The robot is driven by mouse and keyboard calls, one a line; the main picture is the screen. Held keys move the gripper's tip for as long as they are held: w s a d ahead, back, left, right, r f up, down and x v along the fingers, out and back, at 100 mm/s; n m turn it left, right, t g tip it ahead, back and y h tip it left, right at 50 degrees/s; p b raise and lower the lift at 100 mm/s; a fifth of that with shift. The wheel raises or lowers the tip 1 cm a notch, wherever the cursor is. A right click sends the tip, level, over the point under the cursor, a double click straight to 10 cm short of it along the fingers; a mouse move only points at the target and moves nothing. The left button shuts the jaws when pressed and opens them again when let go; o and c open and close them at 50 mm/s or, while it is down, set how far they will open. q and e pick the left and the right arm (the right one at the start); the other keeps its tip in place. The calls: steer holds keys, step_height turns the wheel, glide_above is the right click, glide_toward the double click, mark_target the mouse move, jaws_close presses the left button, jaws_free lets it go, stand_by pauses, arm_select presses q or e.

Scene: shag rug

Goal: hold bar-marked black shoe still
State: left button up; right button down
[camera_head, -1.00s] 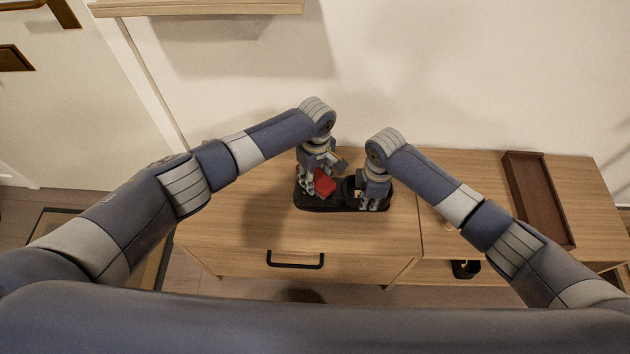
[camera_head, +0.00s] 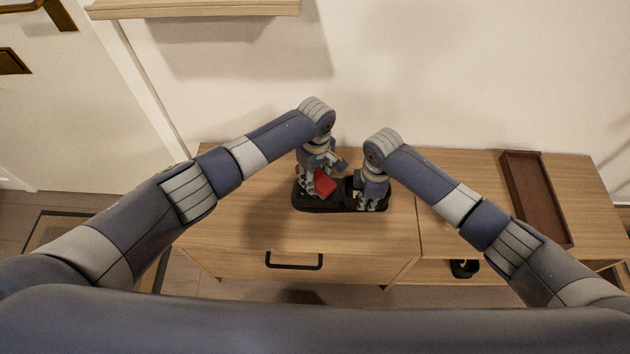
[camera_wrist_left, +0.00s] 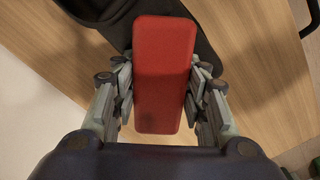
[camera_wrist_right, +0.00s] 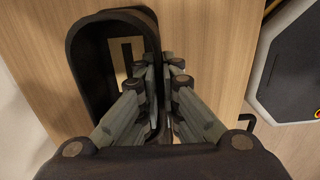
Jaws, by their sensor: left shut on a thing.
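The black shoe (camera_head: 330,207) lies on the wooden cabinet top, its long side running left to right in the head view. In the right wrist view, its opening shows a tan bar-like mark inside (camera_wrist_right: 127,52). My right gripper (camera_head: 372,203) is at the shoe's right part, with its fingers closed on the side wall (camera_wrist_right: 152,30). My left gripper (camera_head: 318,188) is shut on a red block (camera_head: 324,181), held over the left part of the shoe. The red block (camera_wrist_left: 163,75) overlaps the shoe in the left wrist view; whether they touch is unclear.
The wooden cabinet top (camera_head: 245,215) is clear left of the shoe. A brown tray (camera_head: 538,200) lies at the right end. A black drawer handle (camera_head: 294,266) is on the front. A small dark object (camera_head: 465,268) sits lower right. A wall stands behind.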

arm_select(q)
steer(key=shift+w+r, duration=0.15)
steer(key=shift+r, duration=3.8)
steer(key=shift+d, duration=0.1)
steer(key=shift+a, duration=0.3)
